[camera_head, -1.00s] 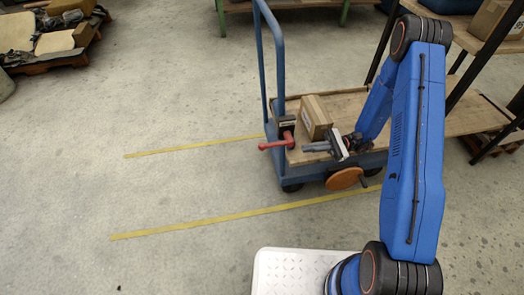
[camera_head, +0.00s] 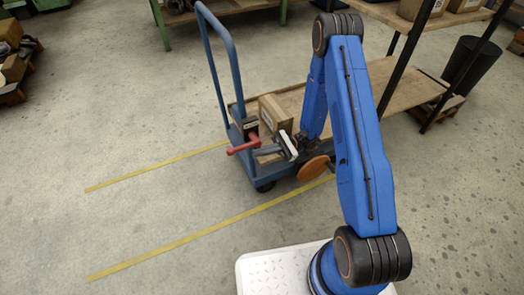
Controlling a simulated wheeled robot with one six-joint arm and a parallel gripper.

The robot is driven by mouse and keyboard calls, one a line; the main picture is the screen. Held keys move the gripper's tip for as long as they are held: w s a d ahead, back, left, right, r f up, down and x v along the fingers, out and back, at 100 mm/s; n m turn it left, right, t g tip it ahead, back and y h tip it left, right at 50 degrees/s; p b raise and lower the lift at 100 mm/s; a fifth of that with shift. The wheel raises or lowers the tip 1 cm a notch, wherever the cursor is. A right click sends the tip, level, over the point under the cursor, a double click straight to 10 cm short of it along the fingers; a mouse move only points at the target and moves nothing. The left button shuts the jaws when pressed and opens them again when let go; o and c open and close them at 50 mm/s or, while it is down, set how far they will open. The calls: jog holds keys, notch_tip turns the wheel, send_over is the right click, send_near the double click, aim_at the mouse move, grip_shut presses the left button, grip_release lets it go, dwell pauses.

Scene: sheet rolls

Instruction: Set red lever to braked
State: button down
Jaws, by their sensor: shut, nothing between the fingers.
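The red lever (camera_head: 243,147) sticks out to the left from a dark mount at the near left corner of the blue cart (camera_head: 238,112), close to the foot of its push handle. It lies roughly level. My gripper (camera_head: 256,153) is shut and empty. Its fingers point left, and their tips are just right of the lever and slightly below it in the picture. I cannot tell whether they touch it. My arm hides part of the cart's deck.
A cardboard box (camera_head: 274,114) stands on the cart behind my gripper. An orange disc (camera_head: 313,168) sits at the cart's near side. Shelving (camera_head: 420,60) stands at the right. Yellow floor lines (camera_head: 200,240) run left over open floor.

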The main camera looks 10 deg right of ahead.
jog(key=s+a+r, duration=0.2)
jog(key=a+r, duration=0.3)
jog(key=shift+s+a+r, duration=0.2)
jog(key=shift+s+a, duration=0.05)
jog(key=shift+s, duration=0.1)
dwell(0.3)
